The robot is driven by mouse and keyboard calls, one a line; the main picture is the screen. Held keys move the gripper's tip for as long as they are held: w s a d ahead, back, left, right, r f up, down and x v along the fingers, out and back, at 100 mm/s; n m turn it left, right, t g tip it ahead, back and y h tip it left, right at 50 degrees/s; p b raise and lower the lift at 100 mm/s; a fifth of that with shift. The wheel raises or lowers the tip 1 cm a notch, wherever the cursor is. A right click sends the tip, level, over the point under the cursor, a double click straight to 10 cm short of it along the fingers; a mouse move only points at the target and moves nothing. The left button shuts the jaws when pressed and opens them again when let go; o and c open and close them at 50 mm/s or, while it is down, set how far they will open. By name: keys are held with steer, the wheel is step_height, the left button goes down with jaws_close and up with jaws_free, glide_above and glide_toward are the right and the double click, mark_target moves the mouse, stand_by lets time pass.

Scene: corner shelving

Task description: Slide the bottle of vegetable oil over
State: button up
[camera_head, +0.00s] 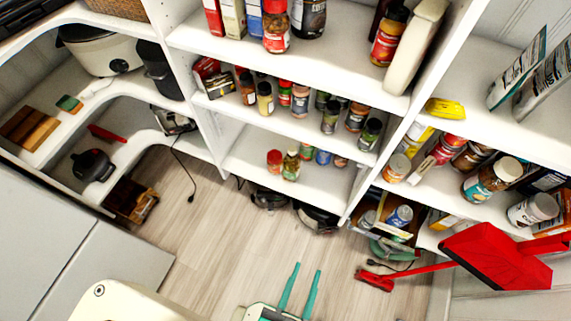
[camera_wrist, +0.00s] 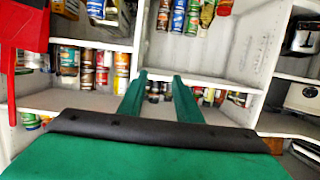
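My gripper (camera_head: 307,268) is low in the head view, over the wood floor, with its two teal fingers apart and nothing between them. In the wrist view my gripper (camera_wrist: 159,76) also shows open and empty, pointing towards the shelves. No label can be read as vegetable oil. A small yellowish bottle (camera_head: 291,165) on the low middle shelf may be it, but I cannot be sure. It stands beside a red-lidded jar (camera_head: 274,160). My gripper is well apart from the bottle and the shelves.
White shelving (camera_head: 300,118) holds several jars in rows. A red dustpan (camera_head: 495,255) juts out at the right. Robot-vacuum-like dark devices (camera_head: 318,217) lie under the low shelf. A black cord (camera_head: 190,196) hangs at the left. The wood floor (camera_head: 225,235) is clear in the middle.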

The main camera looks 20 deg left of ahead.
steer(key=o, duration=0.4)
steer(key=shift+o, duration=0.3)
steer(key=shift+w+f, duration=0.2)
steer(key=shift+f, duration=0.05)
steer(key=n+g+y, duration=0.2)
steer(key=n+y, duration=0.2)
steer(key=y, duration=0.1)
glide_toward(292, 156)
steer(key=x, duration=0.4)
steer(key=shift+w+d, duration=0.1)
steer(key=shift+w, duration=0.25)
